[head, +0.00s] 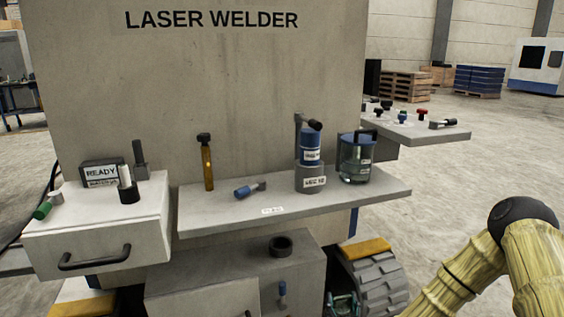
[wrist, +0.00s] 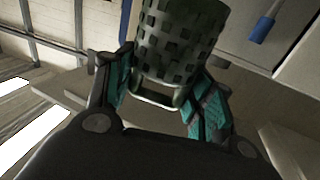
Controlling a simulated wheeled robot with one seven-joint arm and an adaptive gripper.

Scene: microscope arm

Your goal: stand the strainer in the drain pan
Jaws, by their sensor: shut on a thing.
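My gripper (wrist: 160,96) is shut on the strainer (wrist: 180,42), a dark green perforated cylinder, in the wrist view. Its teal fingers are on either side of the handle at the strainer's near end, and the cylinder extends beyond them. In the head view, part of my gripper (head: 343,303) shows low beside the wheel; the strainer cannot be made out there. A dark, short, open round vessel (head: 281,246) sits on the lower cabinet, apart from my gripper. It may be the drain pan, but I cannot tell for certain.
The shelf (head: 230,216) above holds an amber tube (head: 207,165), a blue-handled tool (head: 246,191), a blue-and-grey canister (head: 310,150) and a glass jar (head: 355,165). A drawer unit (head: 100,225) stands left. A grey wheel (head: 378,283) stands right of the lower cabinet (head: 225,285).

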